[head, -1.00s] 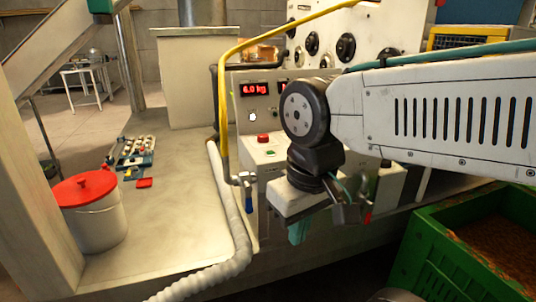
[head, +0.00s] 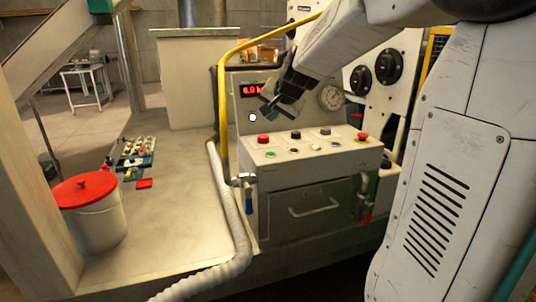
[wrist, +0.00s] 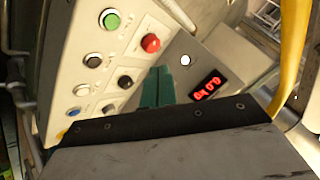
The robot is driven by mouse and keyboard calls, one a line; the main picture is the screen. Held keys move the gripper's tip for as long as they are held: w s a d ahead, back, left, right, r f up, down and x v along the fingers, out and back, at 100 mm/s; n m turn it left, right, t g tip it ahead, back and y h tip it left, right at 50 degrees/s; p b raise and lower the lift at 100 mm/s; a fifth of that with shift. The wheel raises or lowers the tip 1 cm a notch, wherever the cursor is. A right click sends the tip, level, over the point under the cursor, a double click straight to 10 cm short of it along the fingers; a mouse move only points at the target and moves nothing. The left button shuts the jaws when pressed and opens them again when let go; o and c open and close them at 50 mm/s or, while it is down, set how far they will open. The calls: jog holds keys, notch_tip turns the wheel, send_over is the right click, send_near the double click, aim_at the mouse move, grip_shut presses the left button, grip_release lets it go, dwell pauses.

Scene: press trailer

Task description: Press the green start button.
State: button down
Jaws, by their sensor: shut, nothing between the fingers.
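The green start button (head: 270,155) is a small round button on the sloped top of a pale control box, in the front row at the left. It shows larger in the wrist view (wrist: 110,20), at the upper left, with a red button (wrist: 150,43) beside it. My gripper (head: 268,102) is above the box's left back part in the head view, in front of the upright display panel. In the wrist view its teal fingers (wrist: 157,88) are shut and empty, apart from the green button. Nothing covers the button.
Other buttons in black, white and blue share the box top (head: 330,155). A yellow rail (head: 224,100) and a ribbed hose (head: 235,220) run left of the box. A red display (wrist: 207,86) and a gauge (head: 331,97) are behind. A red-lidded bucket (head: 88,190) stands left.

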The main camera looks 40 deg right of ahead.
aim_at(272, 154)
jog(key=shift+a, duration=0.1)
jog(key=shift+f, duration=4.4)
jog(key=shift+f, duration=0.1)
jog(key=shift+f, duration=0.3)
jog(key=shift+f, duration=0.4)
jog(key=shift+r, duration=0.85)
jog(key=shift+r, duration=0.1)
